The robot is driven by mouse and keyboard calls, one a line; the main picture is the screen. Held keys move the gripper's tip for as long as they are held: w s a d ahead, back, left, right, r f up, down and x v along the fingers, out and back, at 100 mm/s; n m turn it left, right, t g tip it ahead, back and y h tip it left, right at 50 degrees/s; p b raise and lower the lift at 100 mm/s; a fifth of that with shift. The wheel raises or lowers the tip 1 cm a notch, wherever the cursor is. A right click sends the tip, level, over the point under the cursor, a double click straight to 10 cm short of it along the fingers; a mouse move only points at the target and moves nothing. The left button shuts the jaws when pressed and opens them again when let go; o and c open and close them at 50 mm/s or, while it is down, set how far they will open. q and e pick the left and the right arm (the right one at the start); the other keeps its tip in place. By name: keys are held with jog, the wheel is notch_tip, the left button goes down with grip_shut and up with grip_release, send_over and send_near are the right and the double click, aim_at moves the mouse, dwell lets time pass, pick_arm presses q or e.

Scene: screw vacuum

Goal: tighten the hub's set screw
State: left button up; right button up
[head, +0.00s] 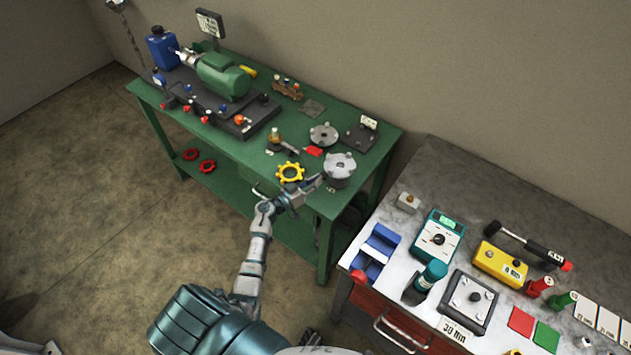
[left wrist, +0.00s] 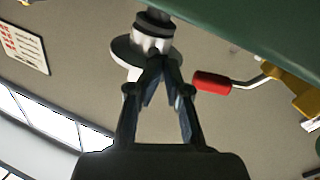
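A grey round hub-like part with small raised pieces on top (head: 340,163) stands near the front right corner of the green bench. My left gripper (head: 312,184) is just left of and in front of it. In the left wrist view, the fingers of my left gripper (left wrist: 162,62) come together at the tips, with nothing clearly visible between them. Behind the tips is a flanged grey part (left wrist: 126,52) with a dark ring, probably the same hub; whether they touch is unclear. I cannot make out the set screw. My right gripper is out of view.
A yellow handwheel (head: 290,172) lies left of the gripper. A grey disc (head: 323,134) and dark plate (head: 361,137) lie behind. A green motor (head: 222,77) stands at the back left. A red handle (left wrist: 212,82) shows right of the fingers. A crowded grey-topped cabinet (head: 435,174) stands right.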

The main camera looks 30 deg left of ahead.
pick_arm(q)
jog(key=o, duration=0.4)
jog(key=shift+w+d+r, duration=0.15)
jog(key=shift+d+r, duration=0.05)
jog(key=shift+d, duration=0.45)
jog(key=shift+w+d, duration=0.2)
jog(key=shift+d, duration=0.35)
jog(key=shift+a, duration=0.2)
jog(key=shift+s+a+f, duration=0.1)
jog(key=shift+a, duration=0.15)
jog(key=shift+s+a+f, duration=0.1)
jog(key=shift+a+f, duration=0.05)
jog(key=shift+a, duration=0.25)
jog(key=shift+s+a+f, duration=0.1)
jog(key=shift+s+a, duration=0.1)
jog(key=shift+s, duration=0.1)
jog(key=shift+v, duration=5.55)
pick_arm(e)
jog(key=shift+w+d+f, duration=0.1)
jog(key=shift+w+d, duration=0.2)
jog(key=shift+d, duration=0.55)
